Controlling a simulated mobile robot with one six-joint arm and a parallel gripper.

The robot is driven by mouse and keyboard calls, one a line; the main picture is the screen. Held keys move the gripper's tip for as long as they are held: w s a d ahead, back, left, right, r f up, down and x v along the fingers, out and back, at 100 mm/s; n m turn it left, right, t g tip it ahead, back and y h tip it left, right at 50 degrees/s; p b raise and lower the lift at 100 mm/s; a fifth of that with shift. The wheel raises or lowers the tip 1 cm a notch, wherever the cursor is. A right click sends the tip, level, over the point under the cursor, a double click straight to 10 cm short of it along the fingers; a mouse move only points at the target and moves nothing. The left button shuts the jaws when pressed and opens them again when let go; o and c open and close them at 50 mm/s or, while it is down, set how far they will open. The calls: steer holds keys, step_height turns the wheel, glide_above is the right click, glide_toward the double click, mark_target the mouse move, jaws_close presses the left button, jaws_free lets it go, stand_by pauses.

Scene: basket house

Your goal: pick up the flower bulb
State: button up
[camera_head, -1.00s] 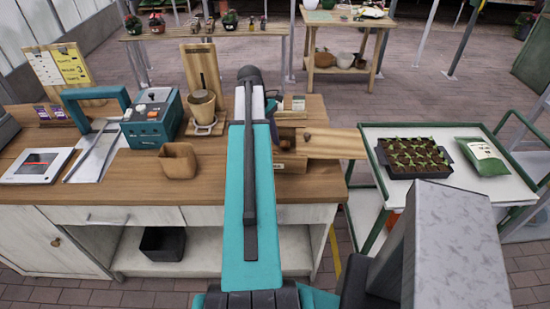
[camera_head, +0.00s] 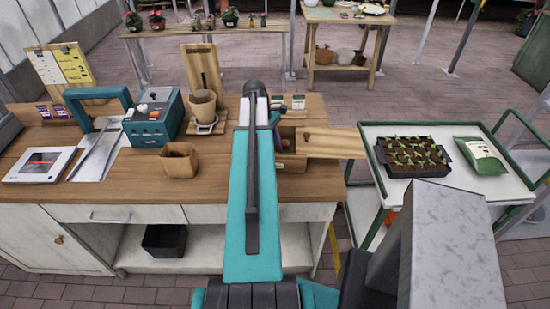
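I cannot clearly make out a flower bulb. A small round brown thing (camera_head: 307,137) shows at the left end of the light wooden board; I cannot tell whether it is a bulb or a knob. The board (camera_head: 335,144) sticks out to the right from a low wooden box (camera_head: 291,162) on the workbench. My teal arm reaches over the bench just left of the box and hides part of it. Only a dark and teal bit of my arm's far end shows beside the box; my gripper's fingers are hidden behind the arm.
Seed packets (camera_head: 298,103) stand behind the box.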

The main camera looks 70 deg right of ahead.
steer(key=c, duration=0.8)
steer(key=shift+r, duration=0.2)
steer(key=shift+r+b, duration=1.65)
steer(key=shift+r, duration=3.15)
steer(key=shift+s, duration=0.1)
